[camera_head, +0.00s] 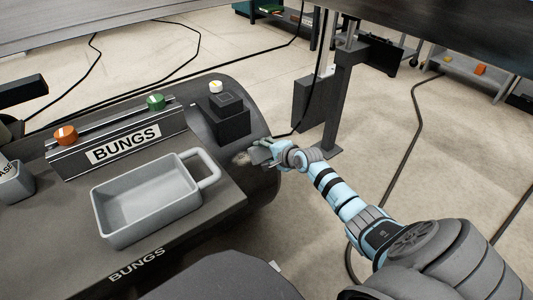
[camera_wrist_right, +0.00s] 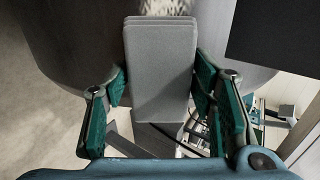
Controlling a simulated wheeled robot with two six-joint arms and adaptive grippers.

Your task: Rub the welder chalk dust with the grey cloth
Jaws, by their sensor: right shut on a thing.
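My right gripper (camera_head: 277,154) is at the right end of the dark rounded float, shut on the grey cloth (camera_head: 261,156). In the right wrist view the cloth (camera_wrist_right: 160,75) is a pale grey folded block between the green finger pads. A pale, speckled patch of chalk dust (camera_head: 241,158) lies on the dark curved surface just left of the cloth. It also shows at the top edge of the wrist view (camera_wrist_right: 166,7), just beyond the cloth's far end. I cannot tell if the cloth touches the surface. My left gripper is not clearly visible.
A grey handled tray (camera_head: 147,232) stands on the dark top (camera_head: 215,190). Behind it are a BUNGS rack (camera_head: 118,148) with orange (camera_head: 65,136) and green (camera_head: 155,101) bungs, and a black block (camera_head: 227,116). A dark post (camera_head: 338,105) stands right of the float. Cables cross the floor.

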